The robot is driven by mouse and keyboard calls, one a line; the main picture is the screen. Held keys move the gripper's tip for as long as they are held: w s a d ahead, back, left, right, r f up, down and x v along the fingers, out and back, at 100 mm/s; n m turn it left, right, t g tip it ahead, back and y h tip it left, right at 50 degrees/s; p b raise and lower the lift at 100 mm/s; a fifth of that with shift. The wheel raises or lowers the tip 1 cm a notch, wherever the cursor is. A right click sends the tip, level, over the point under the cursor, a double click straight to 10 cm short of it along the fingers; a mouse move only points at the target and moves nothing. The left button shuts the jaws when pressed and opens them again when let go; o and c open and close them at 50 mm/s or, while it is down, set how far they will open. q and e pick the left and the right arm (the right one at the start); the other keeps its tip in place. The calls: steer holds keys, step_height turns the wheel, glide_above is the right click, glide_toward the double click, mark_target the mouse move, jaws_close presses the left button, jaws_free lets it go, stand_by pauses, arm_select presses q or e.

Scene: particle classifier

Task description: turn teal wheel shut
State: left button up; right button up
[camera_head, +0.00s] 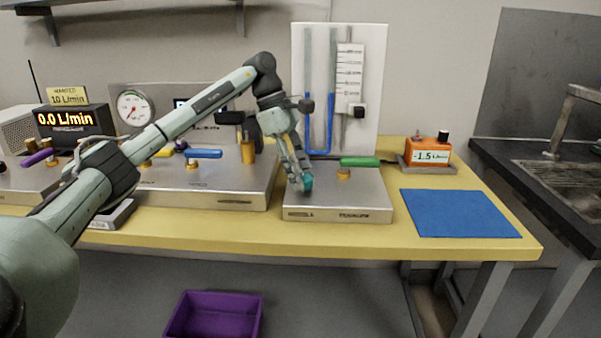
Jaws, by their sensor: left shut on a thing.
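The teal wheel (307,183) is at the left part of the low metal box (350,200) on the table. Only a small teal piece of it shows, as my gripper covers the rest. My left gripper (301,183) reaches down from the upper left and is shut on the teal wheel. How far the wheel is turned cannot be told. My right gripper is not in view.
A green lever (360,161) stands on the same box, right of the wheel. A manometer board (370,90) rises behind. A larger box with a blue lever (204,153) is at left. The orange meter (428,151) reads -1.5, and the flow display (66,118) reads 0.0 L/min. A blue mat (460,213) lies clear.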

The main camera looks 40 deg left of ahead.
arm_select(q)
steer(key=o, duration=1.1)
steer(key=shift+o, duration=0.2)
steer(key=shift+r, duration=0.1)
steer(key=v, duration=1.1)
steer(key=shift+a+r, duration=0.2)
steer(key=shift+r, duration=0.15)
steer(key=shift+s, duration=0.15)
